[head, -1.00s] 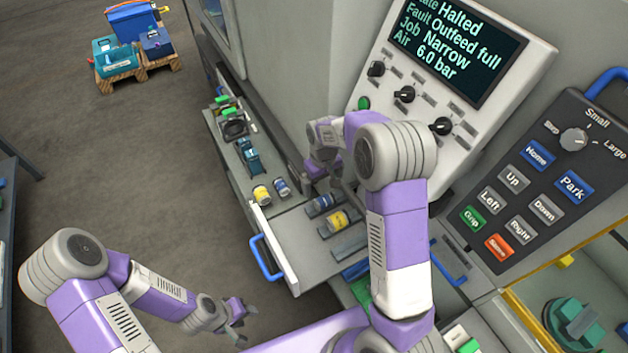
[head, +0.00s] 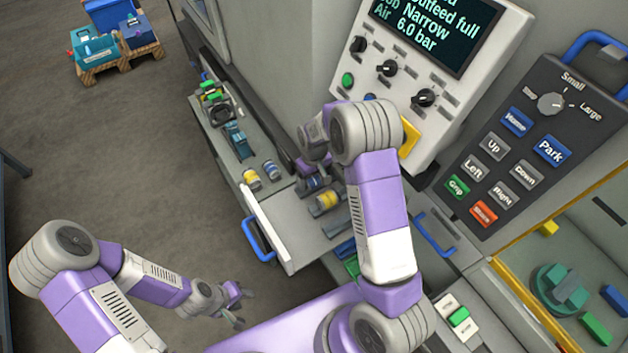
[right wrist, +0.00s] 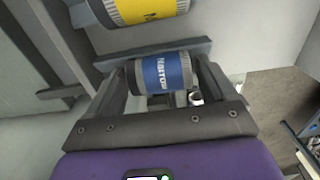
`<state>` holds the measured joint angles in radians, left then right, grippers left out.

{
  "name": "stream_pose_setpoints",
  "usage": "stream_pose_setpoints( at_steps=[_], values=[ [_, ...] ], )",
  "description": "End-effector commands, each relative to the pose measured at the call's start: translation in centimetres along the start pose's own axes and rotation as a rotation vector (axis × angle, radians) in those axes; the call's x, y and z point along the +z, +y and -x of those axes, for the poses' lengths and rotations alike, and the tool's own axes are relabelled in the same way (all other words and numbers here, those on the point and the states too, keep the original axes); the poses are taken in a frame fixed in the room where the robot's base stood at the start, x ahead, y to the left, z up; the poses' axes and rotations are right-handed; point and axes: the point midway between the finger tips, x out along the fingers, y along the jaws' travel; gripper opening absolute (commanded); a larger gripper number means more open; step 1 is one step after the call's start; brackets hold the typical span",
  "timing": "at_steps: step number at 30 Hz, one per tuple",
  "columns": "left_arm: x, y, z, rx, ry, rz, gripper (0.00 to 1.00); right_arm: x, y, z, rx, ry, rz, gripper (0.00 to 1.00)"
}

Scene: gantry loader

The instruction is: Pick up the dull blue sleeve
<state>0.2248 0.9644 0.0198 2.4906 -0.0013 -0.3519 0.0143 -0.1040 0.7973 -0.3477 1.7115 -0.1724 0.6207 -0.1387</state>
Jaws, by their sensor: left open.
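A dull blue sleeve (head: 315,183) with grey ends lies in the pulled-out drawer (head: 290,230), behind a yellow sleeve (head: 328,200). In the right wrist view the blue sleeve (right wrist: 166,73) reads "Narrow" and sits between the fingers of my right gripper (right wrist: 162,80), one at each end. I cannot tell whether both fingers press on it. In the head view my right gripper (head: 308,176) is down at the sleeve, partly hidden by my arm. My left gripper (head: 240,305) is open and empty, low and left of the drawer.
Another yellow sleeve (head: 251,179) and another blue one (head: 270,170) stand on the ledge behind the drawer. The drawer has a blue handle (head: 258,240). The control panel (head: 515,150) and screen housing (head: 430,70) rise at the right.

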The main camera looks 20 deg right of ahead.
Motion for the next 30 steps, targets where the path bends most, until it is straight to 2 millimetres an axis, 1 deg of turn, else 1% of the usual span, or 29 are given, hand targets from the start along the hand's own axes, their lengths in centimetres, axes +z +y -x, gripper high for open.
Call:
stream_pose_setpoints(
  at_steps=[1,9,10,16,19,23,27,30],
  values=[
    [0.0,0.0,0.0,0.000,0.000,0.000,0.43,0.0,0.0,0.0,0.000,0.000,0.000,0.76],
    [0.0,0.0,0.0,0.000,0.000,0.000,0.43,0.0,0.0,0.0,0.000,0.000,0.000,0.35],
    [0.0,0.0,0.0,0.000,0.000,0.000,0.43,0.0,0.0,0.1,0.000,0.001,0.000,0.33],
    [0.0,0.0,0.0,0.000,0.000,0.000,0.43,-0.1,0.0,0.1,0.000,0.001,0.000,0.33],
    [0.0,0.0,0.0,0.000,0.000,0.000,0.43,-0.1,0.0,0.8,0.000,0.002,0.000,0.33],
    [0.0,0.0,0.1,0.000,0.000,0.000,0.43,-0.1,0.0,3.0,0.001,0.005,0.000,0.33],
    [0.0,0.1,0.2,0.000,0.000,0.000,0.43,-0.1,0.0,6.0,0.001,0.005,0.000,0.33],
    [0.0,0.1,0.2,0.000,0.000,0.000,0.43,-0.1,0.0,7.8,0.000,0.006,-0.001,0.33]
  ],
)
